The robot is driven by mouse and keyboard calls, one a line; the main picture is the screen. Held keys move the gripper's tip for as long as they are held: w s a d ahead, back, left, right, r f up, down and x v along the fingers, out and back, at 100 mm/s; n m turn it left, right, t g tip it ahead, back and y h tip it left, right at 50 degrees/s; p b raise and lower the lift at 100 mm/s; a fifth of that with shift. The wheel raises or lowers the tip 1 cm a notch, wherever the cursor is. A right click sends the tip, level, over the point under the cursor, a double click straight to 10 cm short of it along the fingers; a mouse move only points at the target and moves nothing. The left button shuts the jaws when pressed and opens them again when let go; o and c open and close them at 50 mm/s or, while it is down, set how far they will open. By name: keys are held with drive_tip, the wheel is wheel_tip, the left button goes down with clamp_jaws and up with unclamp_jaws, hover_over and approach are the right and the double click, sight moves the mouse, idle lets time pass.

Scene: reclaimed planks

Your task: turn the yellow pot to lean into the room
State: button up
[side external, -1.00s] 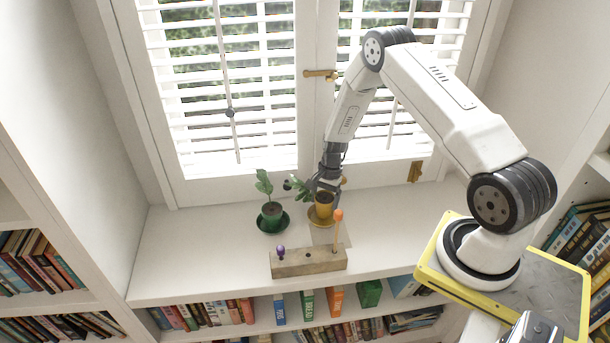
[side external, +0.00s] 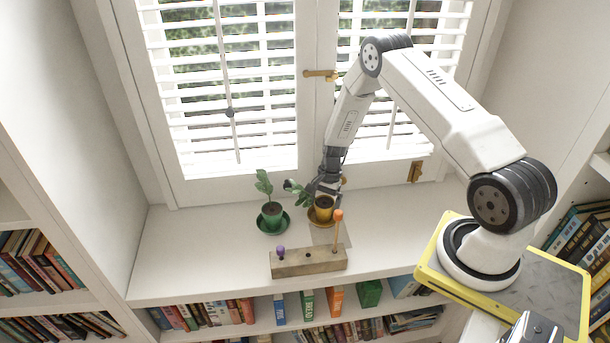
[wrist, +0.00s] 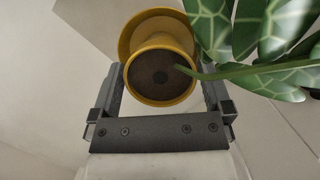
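The yellow pot (side external: 323,210) stands upright on its yellow saucer (side external: 312,221) on the white sill. Its leafy plant (side external: 301,195) leans left, towards the green pot, in the side view. In the wrist view the yellow pot (wrist: 161,98) shows its soil, with the stem and patterned leaves (wrist: 265,40) reaching right. My gripper (side external: 325,190) is at the pot from the window side. In the wrist view its fingers (wrist: 161,80) lie on both sides of the pot, close against it; the contact itself is partly hidden under the rim.
A green pot (side external: 271,213) with a plant stands on a green saucer just left. In front is a wooden block (side external: 308,262) with a purple knob (side external: 281,251) and an orange-topped peg (side external: 338,216). The window (side external: 240,100) is behind. The left of the sill is clear.

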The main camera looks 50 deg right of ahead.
sight(326, 200)
drive_tip(key=shift+r, duration=0.1)
drive_tip(key=shift+v, duration=3.85)
drive_tip(key=shift+a+r, duration=0.25)
drive_tip(key=shift+r, duration=0.15)
drive_tip(key=s+a+r+n+t+h, duration=0.1)
drive_tip(key=s+a+r+n+h, duration=0.15)
drive_tip(key=a+r+n, duration=0.8)
drive_tip(key=s+a+r+n+t, duration=0.2)
drive_tip(key=s+a+r+n, duration=0.3)
drive_tip(key=s, duration=0.5)
wheel_tip(326, 200, up, 2)
drive_tip(key=a, duration=0.2)
drive_tip(key=shift+a+n, duration=0.3)
drive_tip(key=shift+n, duration=0.05)
drive_tip(key=shift+w+r+h, duration=0.15)
drive_tip(key=shift+h, duration=0.1)
